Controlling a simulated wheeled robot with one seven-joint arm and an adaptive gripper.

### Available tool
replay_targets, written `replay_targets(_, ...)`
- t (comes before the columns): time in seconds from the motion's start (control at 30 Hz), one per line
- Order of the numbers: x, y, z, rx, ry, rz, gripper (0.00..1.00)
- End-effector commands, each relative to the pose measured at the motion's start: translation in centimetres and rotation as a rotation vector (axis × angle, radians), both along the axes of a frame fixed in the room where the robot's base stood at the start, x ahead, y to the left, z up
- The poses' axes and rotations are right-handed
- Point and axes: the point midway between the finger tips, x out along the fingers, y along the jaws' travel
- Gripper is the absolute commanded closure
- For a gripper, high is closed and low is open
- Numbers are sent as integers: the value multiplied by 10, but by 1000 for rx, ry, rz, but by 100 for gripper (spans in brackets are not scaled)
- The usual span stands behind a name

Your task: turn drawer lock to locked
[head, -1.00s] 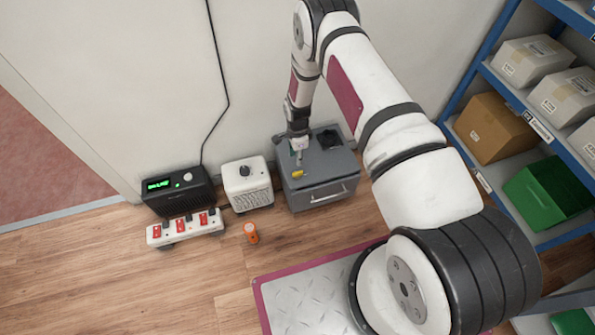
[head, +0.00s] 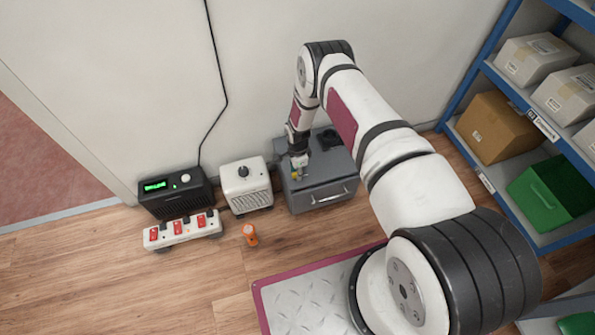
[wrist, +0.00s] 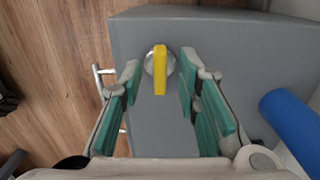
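The drawer lock (wrist: 159,72) is a yellow bar-shaped knob on a round silver base. It sits on the top of a grey drawer cabinet (wrist: 215,45), and the bar lies lengthwise up and down in the wrist view. In the head view the cabinet (head: 322,187) stands on the floor against the wall, its drawer handle (head: 330,197) facing front. My gripper (wrist: 158,78) is open, its teal-padded fingers on either side of the knob with a gap on both sides. In the head view my gripper (head: 298,165) is low over the cabinet top and partly hides the knob.
A white heater-like box (head: 246,186), a black unit with a green display (head: 175,192) and a power strip with red switches (head: 182,229) stand to the left. An orange object (head: 250,235) lies on the floor. Blue shelves (head: 545,130) stand right. A blue cylinder (wrist: 290,118) shows in the wrist view.

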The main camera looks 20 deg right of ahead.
Motion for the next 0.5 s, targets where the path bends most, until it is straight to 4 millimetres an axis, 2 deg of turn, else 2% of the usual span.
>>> replay_targets(0.03,0,0,0,0,0,0,81)
replay_targets(0.1,0,0,0,0,0,0,97)
replay_targets(0.13,0,0,0,0,0,0,100)
replay_targets(0.5,0,0,0,0,1,21,100)
